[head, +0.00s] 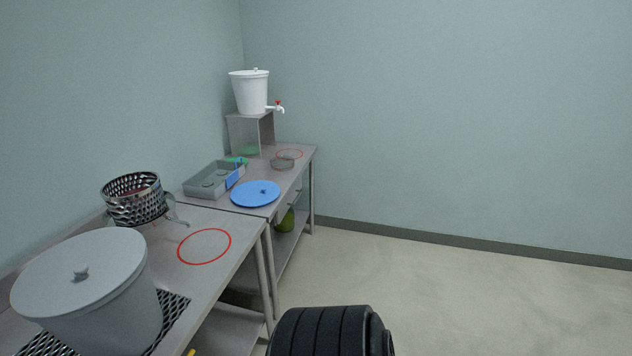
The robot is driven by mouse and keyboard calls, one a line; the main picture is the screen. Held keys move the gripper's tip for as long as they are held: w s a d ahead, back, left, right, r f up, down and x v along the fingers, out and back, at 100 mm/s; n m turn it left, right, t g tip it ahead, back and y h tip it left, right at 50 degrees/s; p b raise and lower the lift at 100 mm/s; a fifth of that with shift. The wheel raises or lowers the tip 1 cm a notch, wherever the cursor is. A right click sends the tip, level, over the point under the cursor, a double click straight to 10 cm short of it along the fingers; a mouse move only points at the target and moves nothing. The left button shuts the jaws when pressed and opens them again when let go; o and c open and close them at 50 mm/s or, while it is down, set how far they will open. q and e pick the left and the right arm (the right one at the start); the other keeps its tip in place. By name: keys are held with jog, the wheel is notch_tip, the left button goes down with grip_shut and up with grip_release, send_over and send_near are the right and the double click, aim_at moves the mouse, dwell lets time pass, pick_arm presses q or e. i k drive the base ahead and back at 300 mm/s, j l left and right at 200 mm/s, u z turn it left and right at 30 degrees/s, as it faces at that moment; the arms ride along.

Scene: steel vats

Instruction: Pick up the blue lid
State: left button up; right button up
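The blue lid (256,193) is a flat round disc with a small knob at its middle. It lies on the far steel table (233,208), near that table's front left corner. A grey tray stands just behind it to the left. Neither of my grippers shows in the head view. A dark ribbed round part at the bottom middle seems to be my own body.
The grey tray (205,190) holds items. A white bucket with a red tap (250,93) stands on a raised stand. A large lidded vat (95,300) and a perforated steel basket (133,205) stand on the near table. Open floor (450,290) lies right.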

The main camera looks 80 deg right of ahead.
aim_at(254, 192)
jog(key=z, duration=2.15)
jog(key=u, duration=0.4)
jog(key=i+l+u, duration=0.1)
jog(key=l+u, duration=0.15)
jog(key=u, duration=0.15)
jog(key=i+l+u, duration=0.1)
jog(key=l+u, duration=0.15)
jog(key=u, duration=0.15)
jog(key=l+u, duration=0.3)
jog(key=u, duration=0.15)
jog(key=l+u, duration=0.4)
jog(key=i+j, duration=0.05)
jog(key=j, duration=0.05)
